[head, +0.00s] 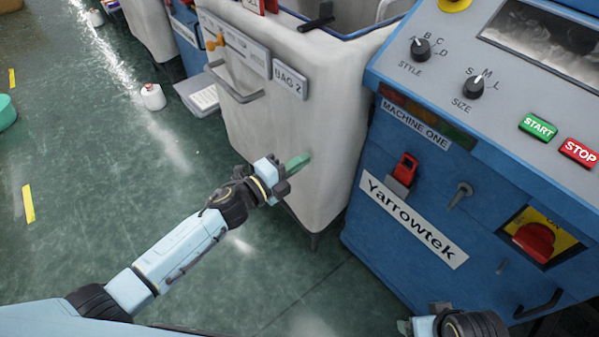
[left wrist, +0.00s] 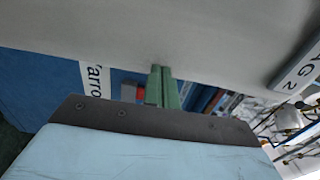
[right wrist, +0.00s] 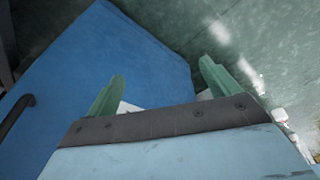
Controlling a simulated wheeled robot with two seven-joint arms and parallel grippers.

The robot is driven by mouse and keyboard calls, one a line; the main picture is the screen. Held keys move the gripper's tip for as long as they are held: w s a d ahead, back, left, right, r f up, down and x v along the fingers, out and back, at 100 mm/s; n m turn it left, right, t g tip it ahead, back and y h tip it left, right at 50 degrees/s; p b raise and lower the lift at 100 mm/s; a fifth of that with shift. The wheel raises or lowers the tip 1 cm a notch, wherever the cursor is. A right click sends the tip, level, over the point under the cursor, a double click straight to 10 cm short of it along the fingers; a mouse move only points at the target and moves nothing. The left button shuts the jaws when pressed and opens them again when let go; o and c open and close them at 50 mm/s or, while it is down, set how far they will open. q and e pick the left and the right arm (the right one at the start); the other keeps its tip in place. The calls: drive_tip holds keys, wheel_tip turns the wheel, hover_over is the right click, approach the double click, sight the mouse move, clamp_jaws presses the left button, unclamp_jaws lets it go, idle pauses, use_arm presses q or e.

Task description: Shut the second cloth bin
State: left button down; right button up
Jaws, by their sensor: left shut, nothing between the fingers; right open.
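The second cloth bin is the pale bin labelled "BAG 2" (head: 330,130), in the middle of the head view, with a grey bar handle (head: 238,92) on its front. Its rim is partly in view at the top. My left gripper (head: 300,163) is shut and empty, close in front of the bin's lower front right part, below and right of the handle. In the left wrist view its green fingertips (left wrist: 163,85) are together against the pale bin wall (left wrist: 190,35); I cannot tell if they touch. My right gripper (right wrist: 160,80) is open and empty near the blue machine.
The blue Yarrowtek machine (head: 360,225) stands right of the bin, with knobs, START (head: 538,126) and STOP (head: 578,152) buttons and a red switch (head: 535,240). A white yarn cone (head: 153,96) stands on the green floor. The floor at left is mostly clear.

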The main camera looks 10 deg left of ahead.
use_arm(q)
drive_tip(key=shift+w+d+r, duration=0.15)
drive_tip(key=shift+w+d, duration=0.2)
drive_tip(key=shift+w, duration=0.05)
use_arm(e)
drive_tip(key=shift+s+a+r, duration=0.1)
drive_tip(key=shift+s+r, duration=0.2)
drive_tip(key=shift+s, duration=0.15)
use_arm(q)
drive_tip(key=shift+r, duration=0.1)
drive_tip(key=p+v, duration=0.2)
drive_tip(key=v, duration=1.2)
drive_tip(key=shift+s+f+p, duration=0.15)
drive_tip(key=shift+f+p, duration=0.05)
drive_tip(key=shift+p, duration=0.2)
use_arm(e)
drive_tip(key=s+d+f, duration=0.1)
drive_tip(key=d+f, duration=0.2)
drive_tip(key=f, duration=0.4)
drive_tip(key=shift+s+g, duration=0.25)
drive_tip(key=shift+g, duration=0.05)
use_arm(q)
drive_tip(key=shift+a, duration=0.2)
use_arm(e)
drive_tip(key=shift+d, duration=0.1)
